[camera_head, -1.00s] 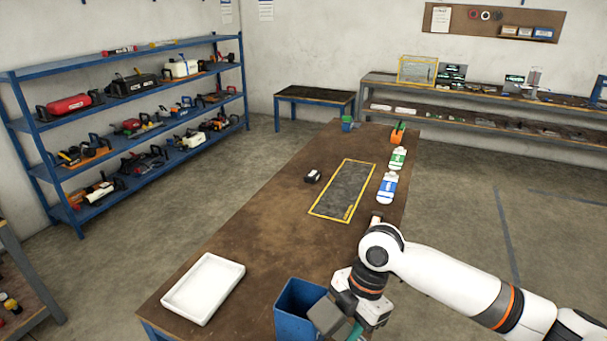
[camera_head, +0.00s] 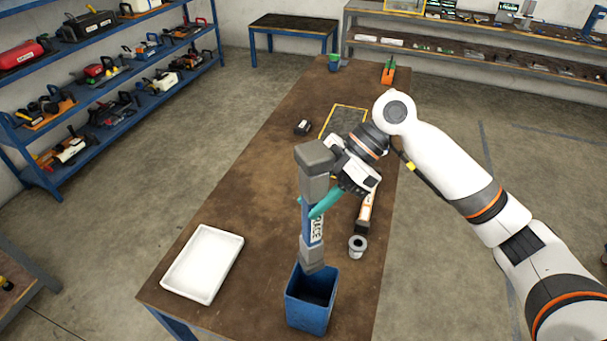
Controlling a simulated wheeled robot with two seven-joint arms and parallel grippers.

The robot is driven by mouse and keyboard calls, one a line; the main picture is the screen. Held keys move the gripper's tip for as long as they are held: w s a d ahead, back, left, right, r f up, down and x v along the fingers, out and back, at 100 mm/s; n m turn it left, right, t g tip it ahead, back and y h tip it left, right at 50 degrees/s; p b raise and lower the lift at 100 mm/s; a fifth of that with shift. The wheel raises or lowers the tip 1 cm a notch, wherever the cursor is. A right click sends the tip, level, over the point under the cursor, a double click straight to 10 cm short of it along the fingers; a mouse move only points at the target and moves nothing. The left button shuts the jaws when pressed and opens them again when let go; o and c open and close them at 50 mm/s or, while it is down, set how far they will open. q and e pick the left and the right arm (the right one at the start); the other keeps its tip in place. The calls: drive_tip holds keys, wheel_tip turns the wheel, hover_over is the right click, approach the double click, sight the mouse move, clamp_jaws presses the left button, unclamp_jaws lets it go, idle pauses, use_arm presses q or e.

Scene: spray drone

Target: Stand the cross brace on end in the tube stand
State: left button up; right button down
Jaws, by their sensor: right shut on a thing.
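The cross brace (camera_head: 309,222) is a long bar with grey block ends and a blue and white label on its middle. It stands nearly upright in the air. My right gripper (camera_head: 323,203), with teal fingers, is shut on its middle from the right. The tube stand, a blue open-topped square box (camera_head: 307,315), stands at the table's near end. The brace's lower end overlaps the box's back rim in the picture; I cannot tell whether it is over the opening or just behind it. The inside of the box looks dark and empty. My left gripper is not in view.
A white tray (camera_head: 233,262) lies left of the box on the brown table (camera_head: 255,160). A grey ring-ended piece (camera_head: 357,246) lies right of the brace. A small black item (camera_head: 302,128) and a yellow-framed mat (camera_head: 348,108) lie farther back. The table's left middle is clear.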

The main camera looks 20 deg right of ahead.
drive_tip(key=shift+f, duration=0.1)
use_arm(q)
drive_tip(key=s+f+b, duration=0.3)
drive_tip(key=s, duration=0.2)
use_arm(e)
drive_tip(key=b, duration=0.2)
hover_over(320, 256)
drive_tip(key=f, duration=0.5)
drive_tip(key=shift+w+a, duration=0.3)
drive_tip(key=shift+a, duration=0.05)
drive_tip(key=shift+f+b, duration=0.35)
drive_tip(key=shift+b, duration=0.1)
drive_tip(key=shift+f+b, duration=0.7)
drive_tip(key=shift+f, duration=0.55)
use_arm(q)
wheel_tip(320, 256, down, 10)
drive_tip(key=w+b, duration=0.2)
drive_tip(key=b, duration=0.3)
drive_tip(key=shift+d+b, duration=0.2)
drive_tip(key=shift+b, duration=0.15)
use_arm(e)
drive_tip(key=shift+f, duration=5.05)
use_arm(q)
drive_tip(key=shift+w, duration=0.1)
use_arm(e)
drive_tip(key=c, duration=1)
unclamp_jaws()
drive_tip(key=shift+s, duration=0.1)
